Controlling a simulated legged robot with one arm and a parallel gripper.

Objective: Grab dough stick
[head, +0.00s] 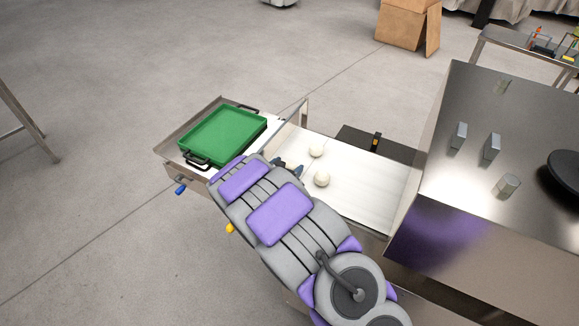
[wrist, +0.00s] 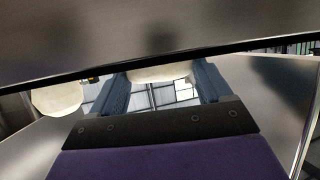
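Two pale, rounded pieces of dough, a far one (head: 316,150) and a near one (head: 322,179), lie on the white belt (head: 365,180). No long stick shape shows. My gripper (head: 288,168) is low over the belt, just left of them. In the wrist view, its two blue fingers (wrist: 162,72) stand apart. One pale dough piece (wrist: 160,75) shows between the fingertips, partly hidden by a dark metal edge above. I cannot tell whether the fingers touch it. Another dough piece (wrist: 57,97) is outside the fingers at the left.
A green tray (head: 222,134) with black handles sits at the belt's left end. A metal frame bar (head: 290,122) crosses the belt near my gripper. A large steel machine (head: 490,170) stands at the right. Open floor lies to the left.

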